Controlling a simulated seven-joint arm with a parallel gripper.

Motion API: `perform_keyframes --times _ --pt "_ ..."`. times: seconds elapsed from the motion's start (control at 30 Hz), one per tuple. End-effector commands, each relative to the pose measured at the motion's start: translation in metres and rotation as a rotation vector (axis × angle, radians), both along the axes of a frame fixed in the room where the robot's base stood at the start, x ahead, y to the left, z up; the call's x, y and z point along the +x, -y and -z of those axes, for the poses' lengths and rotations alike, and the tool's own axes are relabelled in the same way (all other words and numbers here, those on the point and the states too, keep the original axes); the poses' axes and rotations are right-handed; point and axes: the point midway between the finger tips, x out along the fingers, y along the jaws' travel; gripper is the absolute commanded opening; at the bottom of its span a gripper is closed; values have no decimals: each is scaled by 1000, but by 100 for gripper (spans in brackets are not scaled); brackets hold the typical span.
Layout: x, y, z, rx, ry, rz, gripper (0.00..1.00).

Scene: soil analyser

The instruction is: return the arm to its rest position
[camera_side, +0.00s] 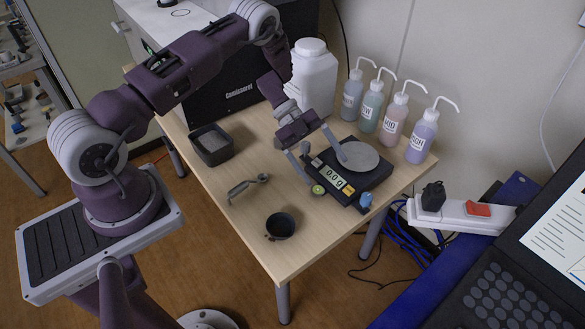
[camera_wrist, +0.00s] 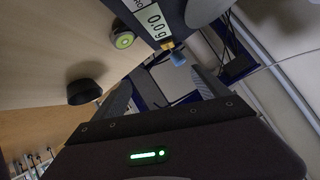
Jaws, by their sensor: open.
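My gripper (camera_side: 324,162) is open and empty in the side view. Its fingers point down close over the black scale (camera_side: 376,182), one by the left edge and one near the round grey pan (camera_side: 362,157). I cannot tell whether they touch the scale. The arm is bent, reaching from its base at the left out over the table. In the wrist view the two fingers (camera_wrist: 162,88) are spread apart with nothing between them. The scale's display (camera_wrist: 155,20) reads 0.0 g.
A small black cup (camera_side: 281,226), a metal scoop (camera_side: 248,187) and a dark square container (camera_side: 211,145) stand on the wooden table (camera_side: 235,222). A white jar (camera_side: 313,75) and several wash bottles (camera_side: 423,136) line the back. A power strip (camera_side: 460,214) lies right of the table.

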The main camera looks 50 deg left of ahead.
Motion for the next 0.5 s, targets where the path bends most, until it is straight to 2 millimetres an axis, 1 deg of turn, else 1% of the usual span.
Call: perform_keyframes --times 0.03,0.07,0.1,0.13,0.17,0.2,0.27,0.3,0.33,0.37,0.4,0.47,0.5 --pt "33 3 -28 40 94 -87 85" --pt "53 2 -45 66 145 -155 85" --pt "78 1 -72 98 210 -253 85" --pt "96 -3 -95 123 256 -336 85" --pt "112 -7 -120 145 297 -425 85" --pt "129 -15 -155 171 343 -552 85" --pt "142 -31 -212 200 392 -754 85" --pt "141 -42 -249 211 407 -895 85" --pt "135 -51 -275 215 406 -1001 85" --pt "125 -60 -298 216 394 -1103 85" --pt "105 -68 -324 212 365 -1232 85" --pt "65 -78 -353 196 287 -1410 85" --pt "32 -81 -364 182 215 -1514 85"
